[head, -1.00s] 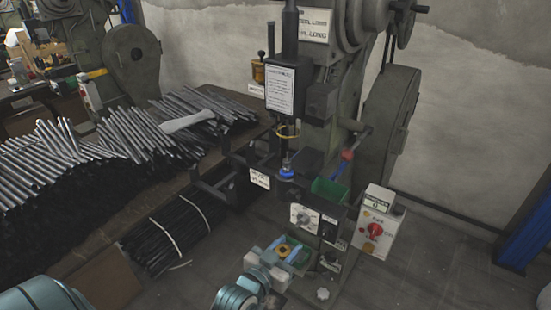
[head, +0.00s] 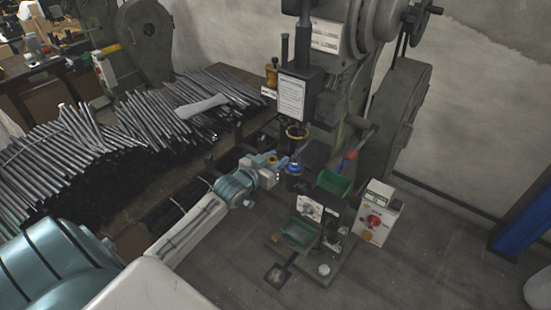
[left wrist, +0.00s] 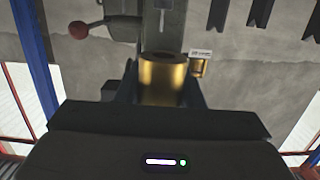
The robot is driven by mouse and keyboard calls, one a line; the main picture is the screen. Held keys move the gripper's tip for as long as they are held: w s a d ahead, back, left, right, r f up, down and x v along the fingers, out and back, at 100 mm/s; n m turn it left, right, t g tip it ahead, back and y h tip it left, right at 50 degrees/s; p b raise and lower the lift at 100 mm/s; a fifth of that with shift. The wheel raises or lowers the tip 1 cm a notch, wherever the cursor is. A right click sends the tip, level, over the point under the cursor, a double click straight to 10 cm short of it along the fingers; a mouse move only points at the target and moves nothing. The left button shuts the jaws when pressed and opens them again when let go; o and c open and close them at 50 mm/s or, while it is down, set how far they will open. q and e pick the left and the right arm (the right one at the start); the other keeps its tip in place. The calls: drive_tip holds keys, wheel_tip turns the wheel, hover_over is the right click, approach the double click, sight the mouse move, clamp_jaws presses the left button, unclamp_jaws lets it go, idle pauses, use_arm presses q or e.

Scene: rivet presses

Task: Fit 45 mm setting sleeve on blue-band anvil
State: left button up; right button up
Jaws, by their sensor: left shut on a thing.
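The blue-band anvil (head: 294,169) stands upright on the press, below the yellow ring (head: 297,132) on the ram. My left gripper (head: 275,160) is just left of the anvil in the head view, a small gap apart in the picture. The left gripper is shut on a brass setting sleeve, seen as a gold cylinder (left wrist: 162,80) between the dark fingers in the left wrist view. In the head view it is a small yellow patch. The sleeve's size marking cannot be read. My right gripper is not in view.
A green tray (head: 299,232) sits low in front of the press, and another green bin (head: 334,182) is right of the anvil. A control box (head: 377,212) with a red knob stands at right. Bundles of metal rods (head: 60,165) fill the bench at left.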

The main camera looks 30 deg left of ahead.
use_arm(q)
drive_tip(key=shift+r, duration=0.1)
drive_tip(key=shift+w, duration=0.15)
drive_tip(key=shift+w+d+b, duration=0.1)
drive_tip(key=shift+w+b, duration=0.75)
drive_tip(key=shift+w, duration=0.35)
drive_tip(key=shift+w+d+b, duration=0.2)
drive_tip(key=shift+w+b, duration=1.1)
drive_tip(key=shift+w, duration=1.2)
drive_tip(key=shift+w+d+b, duration=0.15)
drive_tip(key=shift+w+b, duration=1.15)
drive_tip(key=shift+w, duration=1.2)
drive_tip(key=shift+w+f+b, duration=0.1)
drive_tip(key=shift+f+b, duration=0.8)
drive_tip(key=shift+f, duration=0.65)
